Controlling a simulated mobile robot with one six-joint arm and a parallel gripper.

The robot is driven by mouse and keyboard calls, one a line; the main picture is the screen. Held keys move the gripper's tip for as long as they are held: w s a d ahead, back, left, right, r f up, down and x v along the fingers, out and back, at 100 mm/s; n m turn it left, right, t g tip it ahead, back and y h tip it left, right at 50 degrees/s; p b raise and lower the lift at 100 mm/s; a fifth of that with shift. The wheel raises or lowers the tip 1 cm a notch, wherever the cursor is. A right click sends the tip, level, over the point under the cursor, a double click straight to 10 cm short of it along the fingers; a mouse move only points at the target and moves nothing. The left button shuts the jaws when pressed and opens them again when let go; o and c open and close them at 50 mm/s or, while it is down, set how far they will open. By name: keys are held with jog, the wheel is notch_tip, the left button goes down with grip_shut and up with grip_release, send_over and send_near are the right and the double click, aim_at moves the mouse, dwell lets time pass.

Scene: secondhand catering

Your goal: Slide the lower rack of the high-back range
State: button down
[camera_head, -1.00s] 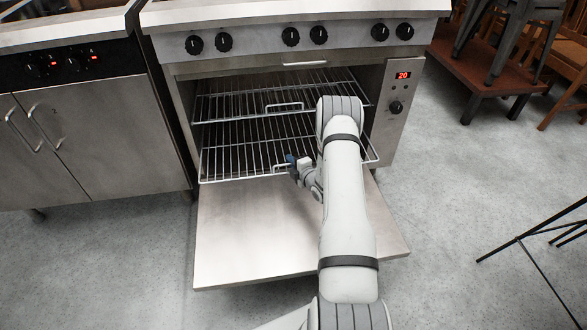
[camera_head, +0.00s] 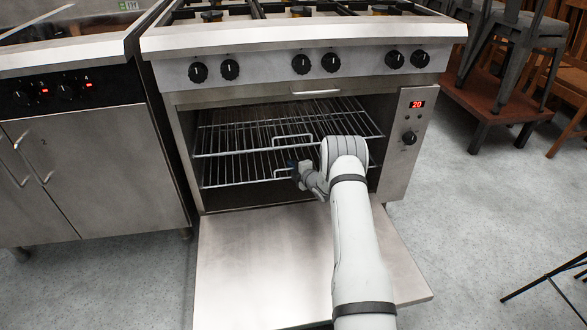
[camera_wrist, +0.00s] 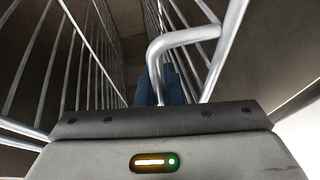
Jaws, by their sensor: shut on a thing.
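The high-back range (camera_head: 300,69) has its oven open, with the door (camera_head: 290,265) folded down flat in front. The lower rack (camera_head: 236,170) is a silver wire shelf inside the oven, below the upper rack (camera_head: 240,138). My gripper (camera_head: 294,170) is at the front of the lower rack, shut on its wire handle (camera_head: 280,173). In the wrist view, the bent handle (camera_wrist: 185,37) runs down to the blue fingertips (camera_wrist: 172,88). My arm hides the right part of the lower rack.
A steel cabinet (camera_head: 95,170) with knobs stands close on the left. Chairs and a low brown table (camera_head: 512,95) stand at the right. Dark thin legs (camera_head: 545,287) show at the lower right. Grey floor (camera_head: 460,210) is clear between.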

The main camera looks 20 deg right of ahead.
jog(key=shift+w+a+r, duration=0.15)
jog(key=c, duration=1.8)
grip_release()
jog(key=shift+a, duration=0.1)
jog(key=shift+c, duration=0.2)
jog(key=p+v, duration=0.3)
jog(key=v, duration=0.4)
jog(key=shift+s, duration=0.35)
